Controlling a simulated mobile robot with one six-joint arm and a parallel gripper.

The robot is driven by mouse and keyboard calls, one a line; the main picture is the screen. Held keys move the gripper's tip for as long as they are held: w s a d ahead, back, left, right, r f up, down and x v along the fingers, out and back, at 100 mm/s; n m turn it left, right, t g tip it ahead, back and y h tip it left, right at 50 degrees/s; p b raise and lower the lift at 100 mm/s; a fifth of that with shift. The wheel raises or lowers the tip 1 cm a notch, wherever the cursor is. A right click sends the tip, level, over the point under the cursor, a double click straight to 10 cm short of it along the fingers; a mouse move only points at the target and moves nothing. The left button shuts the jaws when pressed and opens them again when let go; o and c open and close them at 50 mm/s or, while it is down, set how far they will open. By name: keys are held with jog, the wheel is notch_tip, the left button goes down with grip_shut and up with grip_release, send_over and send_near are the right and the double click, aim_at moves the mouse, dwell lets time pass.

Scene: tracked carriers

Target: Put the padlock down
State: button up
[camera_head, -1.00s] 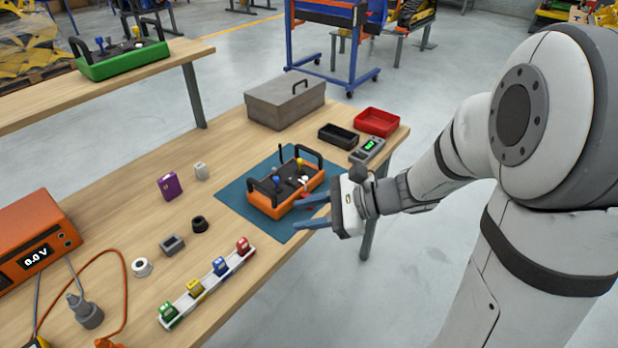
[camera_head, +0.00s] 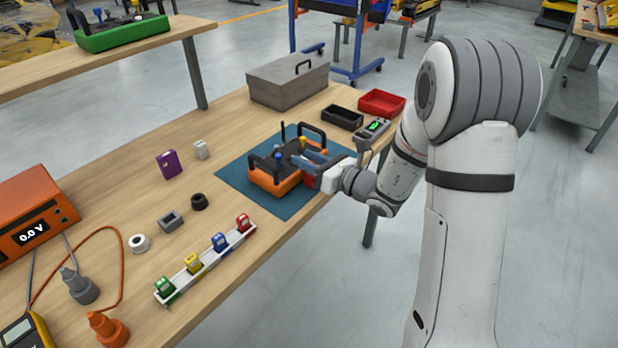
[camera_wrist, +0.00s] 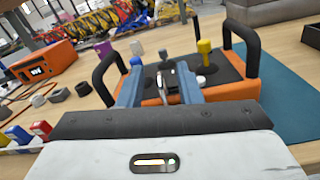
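My gripper (camera_head: 308,164) has its two blue fingers over the near right side of the orange control box (camera_head: 262,184). In the wrist view the fingers (camera_wrist: 160,78) stand apart, with a gap between them. A small pale metal piece and part of the orange box (camera_wrist: 232,92) show in that gap; I see nothing clearly clamped. A small red piece (camera_head: 309,181), possibly a padlock, shows just below the fingers at the box's side; the fingers partly hide it. Green (camera_head: 165,287), yellow (camera_head: 194,264), blue (camera_head: 220,242) and red (camera_head: 243,222) padlock-like pieces stand in a white rack (camera_head: 208,262).
The box sits on a teal mat (camera_head: 233,174). A purple block (camera_head: 169,164) and several small parts lie left. Bare wood separates them.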

jog(key=shift+x, duration=0.8)
jog(key=shift+c, duration=0.3)
grip_shut()
